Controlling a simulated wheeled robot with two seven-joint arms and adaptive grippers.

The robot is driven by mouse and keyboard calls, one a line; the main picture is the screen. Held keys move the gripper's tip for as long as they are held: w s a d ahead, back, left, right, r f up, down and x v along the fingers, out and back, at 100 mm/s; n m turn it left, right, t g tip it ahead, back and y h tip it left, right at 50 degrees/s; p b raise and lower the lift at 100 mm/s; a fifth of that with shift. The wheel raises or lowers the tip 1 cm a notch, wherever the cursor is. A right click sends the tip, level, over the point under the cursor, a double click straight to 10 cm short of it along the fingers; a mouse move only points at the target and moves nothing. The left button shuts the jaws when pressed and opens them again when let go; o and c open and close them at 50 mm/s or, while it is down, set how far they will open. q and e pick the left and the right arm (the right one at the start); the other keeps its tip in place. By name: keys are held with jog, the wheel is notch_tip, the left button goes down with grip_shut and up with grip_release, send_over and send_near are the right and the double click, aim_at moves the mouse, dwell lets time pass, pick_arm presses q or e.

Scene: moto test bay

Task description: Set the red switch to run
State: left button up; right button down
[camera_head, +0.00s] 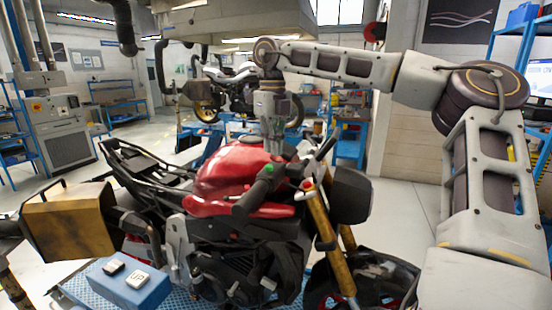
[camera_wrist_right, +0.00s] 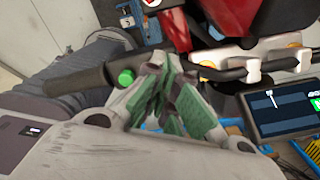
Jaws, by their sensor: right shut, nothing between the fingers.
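The red motorcycle (camera_head: 235,165) stands across the middle of the head view. Its near black handlebar grip (camera_head: 255,190) carries a small green button (camera_head: 268,168); the button also shows in the right wrist view (camera_wrist_right: 126,77), just left of the fingers. I cannot make out a red switch for certain; part of the bar is hidden by my gripper. My right gripper (camera_head: 275,148) points down above the handlebar area, behind the green button. In the right wrist view its green-padded fingers (camera_wrist_right: 168,98) are shut and empty, near the bar. My left gripper is not in view.
A blue box with two white-topped buttons (camera_head: 140,283) stands at the lower left. A tan case (camera_head: 70,225) is at the bike's rear. A dark screen (camera_wrist_right: 285,108) is at the right of the wrist view. Floor is clear right of the front wheel (camera_head: 375,285).

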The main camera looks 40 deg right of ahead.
aim_at(273, 157)
jog(key=shift+f+b, duration=0.35)
jog(key=shift+f, duration=0.3)
dwell(0.7)
jog(key=shift+r+p, duration=1.25)
jog(key=shift+r, duration=2.3)
